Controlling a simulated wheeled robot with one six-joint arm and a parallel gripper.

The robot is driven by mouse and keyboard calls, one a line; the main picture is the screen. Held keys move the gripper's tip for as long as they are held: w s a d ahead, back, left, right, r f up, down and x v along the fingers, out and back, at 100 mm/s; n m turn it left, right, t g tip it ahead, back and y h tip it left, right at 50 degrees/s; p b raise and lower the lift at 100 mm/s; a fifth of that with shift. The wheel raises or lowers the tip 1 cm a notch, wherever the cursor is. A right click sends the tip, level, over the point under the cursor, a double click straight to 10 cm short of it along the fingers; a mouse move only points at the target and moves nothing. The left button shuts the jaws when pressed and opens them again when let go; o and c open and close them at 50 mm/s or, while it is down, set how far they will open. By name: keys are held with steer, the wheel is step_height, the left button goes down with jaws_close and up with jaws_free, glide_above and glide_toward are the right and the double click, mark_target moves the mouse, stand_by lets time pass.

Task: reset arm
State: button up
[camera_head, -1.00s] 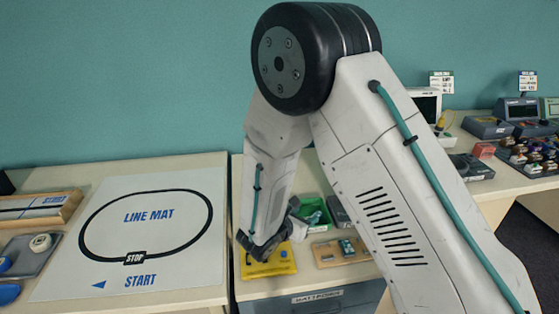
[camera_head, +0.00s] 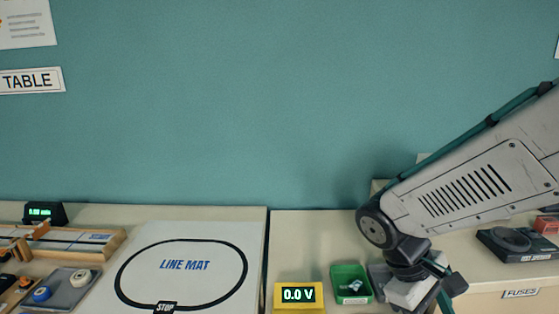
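My arm reaches in from the right edge in the camera_head view, with its wrist low at the right over the table. My gripper end (camera_head: 428,290) is a dark joint with a light grey block, at the bottom of the picture.
A yellow meter (camera_head: 298,296) reading "0.0 V" stands left of the green bin. The line mat (camera_head: 205,251) lies flat on the left table. A grey tray (camera_head: 80,284) with tape rolls and a wooden track (camera_head: 110,243) are farther left. A dark device (camera_head: 515,244) stands at right.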

steer(key=s+r+m+t+y, duration=0.4)
steer(key=s+r, duration=0.4)
steer(key=r, duration=0.2)
steer(key=shift+s+d+m+y, duration=0.2)
steer(key=shift+m+y, duration=0.5)
steer(key=shift+m, duration=0.4)
